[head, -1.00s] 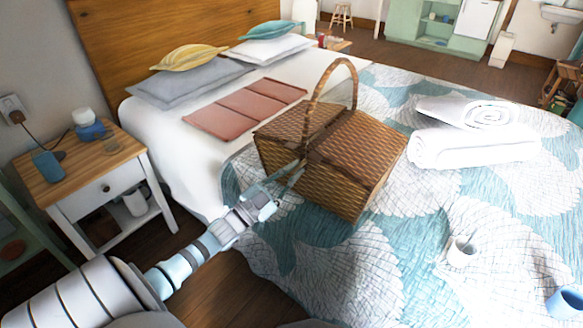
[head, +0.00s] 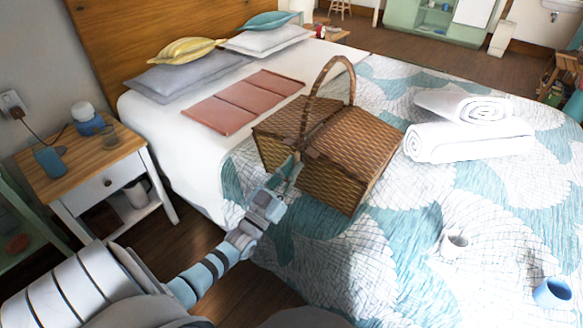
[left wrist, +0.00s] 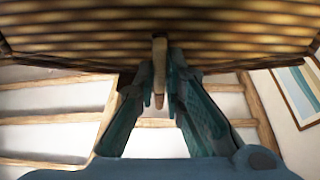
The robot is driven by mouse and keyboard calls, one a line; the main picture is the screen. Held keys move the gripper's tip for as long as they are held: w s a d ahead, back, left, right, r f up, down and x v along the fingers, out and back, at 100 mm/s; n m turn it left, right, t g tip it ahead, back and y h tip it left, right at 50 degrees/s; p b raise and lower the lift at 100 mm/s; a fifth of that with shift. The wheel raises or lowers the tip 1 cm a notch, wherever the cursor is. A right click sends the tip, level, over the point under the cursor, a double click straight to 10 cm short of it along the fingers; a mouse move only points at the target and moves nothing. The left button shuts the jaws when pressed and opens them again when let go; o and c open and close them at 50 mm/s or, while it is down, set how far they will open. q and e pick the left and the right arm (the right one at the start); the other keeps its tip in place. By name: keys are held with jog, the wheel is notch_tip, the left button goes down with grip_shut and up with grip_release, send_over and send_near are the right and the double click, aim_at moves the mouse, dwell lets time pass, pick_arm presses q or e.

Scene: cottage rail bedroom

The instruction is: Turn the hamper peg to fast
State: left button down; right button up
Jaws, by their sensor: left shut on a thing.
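The brown wicker hamper (head: 345,160) stands on the bed with its lids down and its arched handle (head: 328,75) upright. Its woven side fills the top of the left wrist view (left wrist: 230,30). The small pale wooden peg (left wrist: 159,72) sticks out from that side. My left gripper (head: 293,168) is at the hamper's near left side. In the left wrist view its teal fingers (left wrist: 162,85) are closed about the peg, one on each side. In the head view the peg is too small and hidden to make out. My right gripper is not in view.
White rolled towels (head: 465,125) lie right of the hamper on the patterned bedspread. A white cup (head: 455,245) and a blue cup (head: 556,293) lie nearer on the bed. A nightstand (head: 85,165) stands at left. Folded pink cloth (head: 245,100) lies behind the hamper.

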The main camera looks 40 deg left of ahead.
pick_arm(q)
jog(key=shift+f, duration=0.1)
jog(key=c, duration=1.7)
grip_release()
jog(key=v, duration=1.2)
